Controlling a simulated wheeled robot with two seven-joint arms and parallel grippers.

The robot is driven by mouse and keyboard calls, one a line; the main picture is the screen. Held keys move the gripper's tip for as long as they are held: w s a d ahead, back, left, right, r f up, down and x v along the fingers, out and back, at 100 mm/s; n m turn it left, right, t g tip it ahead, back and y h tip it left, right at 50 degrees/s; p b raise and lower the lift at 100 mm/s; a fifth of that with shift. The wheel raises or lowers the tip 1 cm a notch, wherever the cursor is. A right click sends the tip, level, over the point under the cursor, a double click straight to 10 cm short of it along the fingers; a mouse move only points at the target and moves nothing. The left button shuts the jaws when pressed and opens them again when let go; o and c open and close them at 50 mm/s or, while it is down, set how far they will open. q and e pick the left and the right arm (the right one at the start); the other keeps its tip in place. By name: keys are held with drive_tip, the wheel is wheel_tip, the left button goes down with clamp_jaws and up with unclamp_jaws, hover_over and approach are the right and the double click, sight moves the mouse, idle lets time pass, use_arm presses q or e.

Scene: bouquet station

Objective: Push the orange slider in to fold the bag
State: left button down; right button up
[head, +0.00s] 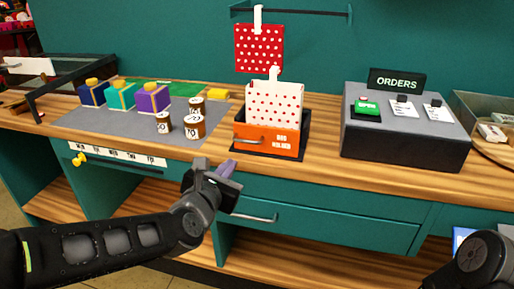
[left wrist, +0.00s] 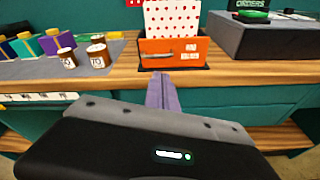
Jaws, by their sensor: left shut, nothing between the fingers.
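The orange slider (head: 268,141) is a block with a small dark handle and white lettering, on a black base on the counter. It also shows in the left wrist view (left wrist: 172,52). A white bag with red dots (head: 273,104) stands upright just behind it, clipped at its top. My left gripper (head: 227,167) is shut and empty, in front of the counter edge, left of and below the slider, apart from it. Its purple fingers (left wrist: 162,92) point towards the slider in the left wrist view. My right gripper is out of view; only a dark arm part shows at lower right.
A red dotted bag (head: 259,48) hangs from a rail behind. Labelled cans (head: 194,127) and coloured boxes (head: 153,98) stand on a grey mat to the left. The grey orders console (head: 405,136) stands to the right. A drawer handle (head: 255,218) sticks out below the counter.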

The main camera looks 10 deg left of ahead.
sight(246, 142)
use_arm(q)
drive_tip(key=n, duration=0.3)
drive_tip(key=shift+a, duration=0.25)
drive_tip(key=p+x, duration=0.3)
drive_tip(key=x, duration=1.1)
drive_tip(key=shift+a, duration=0.1)
